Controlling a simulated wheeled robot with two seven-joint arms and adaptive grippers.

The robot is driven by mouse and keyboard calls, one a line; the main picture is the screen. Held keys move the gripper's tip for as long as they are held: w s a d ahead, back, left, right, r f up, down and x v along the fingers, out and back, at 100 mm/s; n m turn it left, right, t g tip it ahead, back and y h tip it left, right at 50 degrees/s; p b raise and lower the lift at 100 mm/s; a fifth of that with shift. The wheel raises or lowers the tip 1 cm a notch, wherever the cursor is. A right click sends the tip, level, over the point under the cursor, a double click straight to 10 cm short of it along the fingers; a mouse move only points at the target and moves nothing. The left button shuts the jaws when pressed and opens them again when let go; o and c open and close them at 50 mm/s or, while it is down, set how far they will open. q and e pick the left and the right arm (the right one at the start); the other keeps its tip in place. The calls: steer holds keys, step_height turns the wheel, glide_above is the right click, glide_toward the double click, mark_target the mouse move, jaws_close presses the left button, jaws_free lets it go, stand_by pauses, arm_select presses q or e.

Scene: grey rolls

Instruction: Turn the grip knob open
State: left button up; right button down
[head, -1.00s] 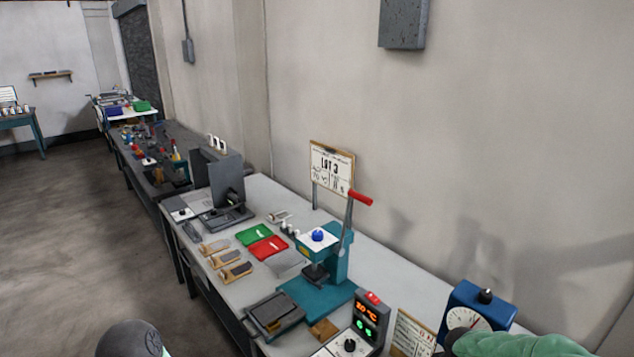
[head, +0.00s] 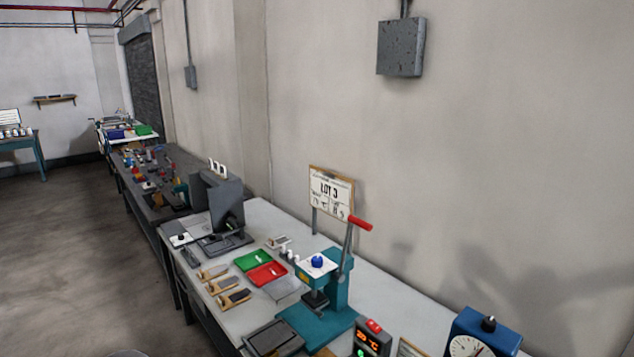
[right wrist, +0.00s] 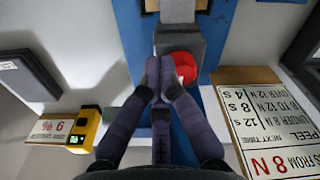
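In the right wrist view, a round red knob (right wrist: 186,66) sits against a grey block (right wrist: 180,42) on a blue upright (right wrist: 138,45). I take it as the grip knob; its far side is partly hidden by the block and my fingers. My right gripper (right wrist: 160,68) has its dark fingers brought together, tips side by side just left of the red knob. I see nothing between the tips, and cannot tell whether they touch the knob. My left gripper is not in the head view.
A card reading PEEL (right wrist: 260,115) lies right of the upright and a yellow meter (right wrist: 85,130) left. In the head view, a teal press (head: 330,290) with a red-handled lever, a blue dial gauge (head: 485,332) and green (head: 254,260) and red (head: 267,274) trays crowd the bench.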

steer(key=shift+s+f, duration=0.7)
steer(key=shift+s, duration=0.05)
steer(key=shift+d, duration=0.15)
step_height(320, 180, up, 7)
steer(key=p, duration=0.4)
steer(key=shift+w+f, duration=0.15)
steer(key=shift+w, duration=0.1)
steer(key=shift+w, duration=0.1)
